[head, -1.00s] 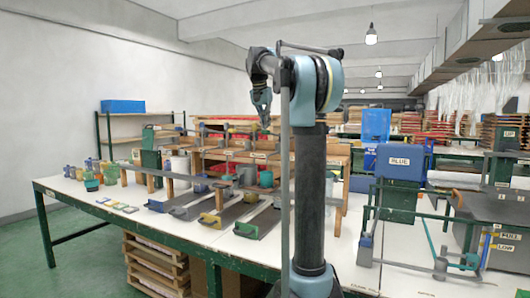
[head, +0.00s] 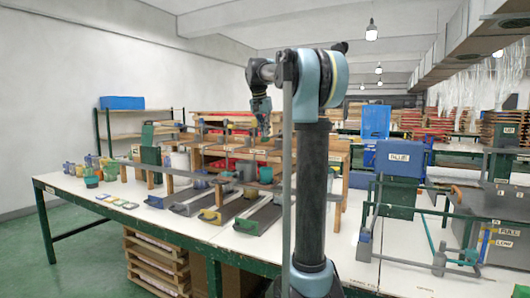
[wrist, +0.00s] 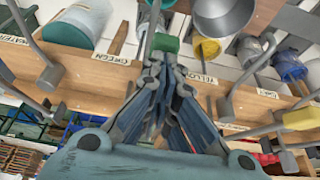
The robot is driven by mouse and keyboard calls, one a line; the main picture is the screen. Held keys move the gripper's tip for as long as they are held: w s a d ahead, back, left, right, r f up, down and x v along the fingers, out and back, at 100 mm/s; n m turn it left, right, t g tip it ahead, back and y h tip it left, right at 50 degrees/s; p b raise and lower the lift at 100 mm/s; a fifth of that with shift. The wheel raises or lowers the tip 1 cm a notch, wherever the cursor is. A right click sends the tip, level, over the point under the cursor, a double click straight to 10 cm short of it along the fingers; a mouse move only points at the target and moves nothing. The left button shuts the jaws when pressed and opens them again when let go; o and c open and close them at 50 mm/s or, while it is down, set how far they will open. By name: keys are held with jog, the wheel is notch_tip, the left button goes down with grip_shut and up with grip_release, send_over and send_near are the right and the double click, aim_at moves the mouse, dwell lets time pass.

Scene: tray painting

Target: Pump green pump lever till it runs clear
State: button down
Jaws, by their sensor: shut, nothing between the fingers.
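My gripper (wrist: 155,65) is shut and empty in the wrist view, its fingertips pointing up the picture. A green block (wrist: 166,43), which looks like the grip of the green pump lever, sits right at the fingertips. I cannot tell whether they touch it. The wooden rail beside it carries a GREEN label (wrist: 110,58). In the head view my gripper (head: 262,122) hangs pointing down over the wooden pump rack (head: 232,153). The green lever is too small to make out there, so its position is unclear.
Neighbouring grey levers (wrist: 48,76) stand close on both sides along the rail, one with a yellow grip (wrist: 298,119). A metal pot (wrist: 222,16) is near the fingertips. Several trays (head: 238,207) lie on the white table (head: 130,217); a frame with a BLUE box (head: 400,158) stands at the right.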

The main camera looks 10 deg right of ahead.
jog(key=shift+f, duration=1.45)
notch_tip(320, 180, up, 11)
jog(key=shift+f, duration=0.2)
dwell(0.4)
